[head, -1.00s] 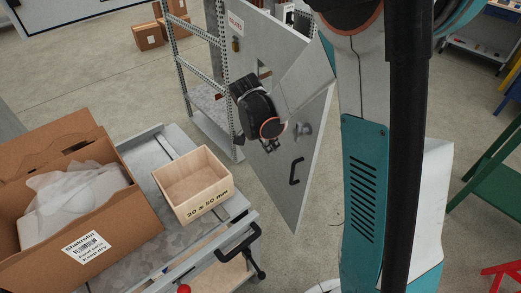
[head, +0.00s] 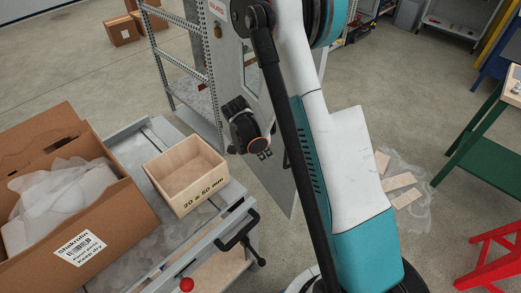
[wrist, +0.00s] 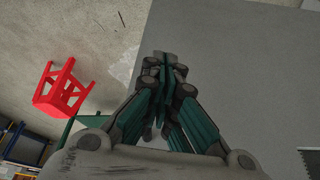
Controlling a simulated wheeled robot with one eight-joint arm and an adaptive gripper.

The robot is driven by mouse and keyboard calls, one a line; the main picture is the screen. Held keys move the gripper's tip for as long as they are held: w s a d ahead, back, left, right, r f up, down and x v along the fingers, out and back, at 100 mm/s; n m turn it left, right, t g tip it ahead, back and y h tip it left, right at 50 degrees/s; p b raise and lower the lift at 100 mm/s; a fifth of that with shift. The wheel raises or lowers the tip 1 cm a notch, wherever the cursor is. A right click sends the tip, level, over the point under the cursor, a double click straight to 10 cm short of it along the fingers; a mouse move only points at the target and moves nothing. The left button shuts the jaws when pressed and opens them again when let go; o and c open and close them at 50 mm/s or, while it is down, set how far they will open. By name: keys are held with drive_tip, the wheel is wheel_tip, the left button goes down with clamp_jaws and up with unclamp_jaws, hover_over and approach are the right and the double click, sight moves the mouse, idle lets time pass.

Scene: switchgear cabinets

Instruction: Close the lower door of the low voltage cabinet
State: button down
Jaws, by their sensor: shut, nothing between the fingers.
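A grey metal door (head: 282,187) stands swung out from the floor area in the head view. My arm covers much of it, including its handle. A flat grey panel (wrist: 240,65), apparently this door, fills the right side of the wrist view. My gripper (wrist: 166,62) is shut and empty, with its fingertips over the panel's left edge; contact cannot be told. In the head view my gripper (head: 265,155) is small and dark in front of the door.
A workbench with a wooden box (head: 187,172) and a cardboard box (head: 70,190) stands left of the door. A metal shelf rack (head: 178,65) is behind.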

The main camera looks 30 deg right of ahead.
drive_tip(key=shift+s+d+f+b, duration=0.1)
drive_tip(key=shift+d+b, duration=0.1)
drive_tip(key=shift+d, duration=0.85)
drive_tip(key=shift+s+d+f+b, duration=0.1)
drive_tip(key=shift+d+b, duration=0.05)
drive_tip(key=shift+d, duration=0.85)
drive_tip(key=shift+d, duration=0.15)
